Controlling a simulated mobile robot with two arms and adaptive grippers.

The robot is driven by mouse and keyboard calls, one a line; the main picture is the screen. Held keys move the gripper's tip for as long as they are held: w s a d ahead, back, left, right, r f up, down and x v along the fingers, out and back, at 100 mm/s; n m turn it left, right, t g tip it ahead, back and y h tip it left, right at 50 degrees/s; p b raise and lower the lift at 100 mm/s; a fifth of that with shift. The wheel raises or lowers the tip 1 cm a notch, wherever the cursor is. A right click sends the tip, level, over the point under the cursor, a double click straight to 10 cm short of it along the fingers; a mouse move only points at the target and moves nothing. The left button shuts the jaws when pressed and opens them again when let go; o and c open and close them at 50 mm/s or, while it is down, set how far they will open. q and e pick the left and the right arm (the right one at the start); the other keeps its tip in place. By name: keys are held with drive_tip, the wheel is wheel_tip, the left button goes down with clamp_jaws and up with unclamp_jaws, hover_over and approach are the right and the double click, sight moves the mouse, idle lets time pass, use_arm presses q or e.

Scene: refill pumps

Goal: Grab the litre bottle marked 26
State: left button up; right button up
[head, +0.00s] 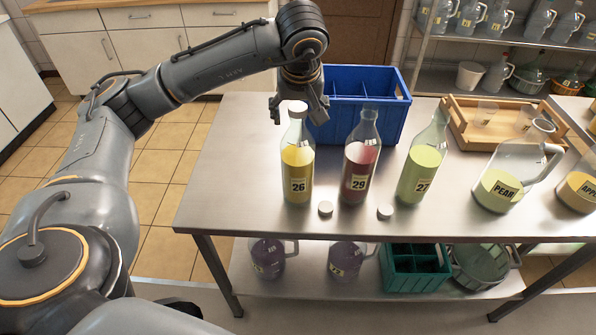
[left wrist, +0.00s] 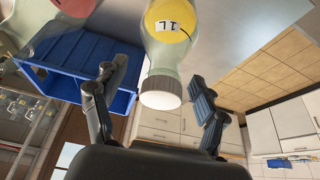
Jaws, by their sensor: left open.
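The bottle marked 26 (head: 297,165) stands upright on the steel table, holding yellow liquid, with a white cap (head: 297,108) on. My left gripper (head: 299,112) is open above it, fingers pointing down around the cap's level. In the left wrist view, the capped bottle (left wrist: 168,45) shows between the two spread fingers (left wrist: 157,95), its label reading 1L on this side. Touch cannot be told. My right gripper is not in view.
The bottles marked 29 (head: 361,165) and 27 (head: 423,165) stand uncapped to the right. Loose caps (head: 325,209) lie in front. A blue crate (head: 385,118) stands close behind. A wooden tray (head: 460,125) and the PEAR jug (head: 510,180) are farther right. The table's left end is bare.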

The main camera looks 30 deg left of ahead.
use_arm(q)
drive_tip(key=x, duration=0.3)
drive_tip(key=shift+a+f, duration=0.1)
drive_tip(key=shift+a, duration=0.05)
drive_tip(key=shift+c, duration=0.4)
clamp_jaws()
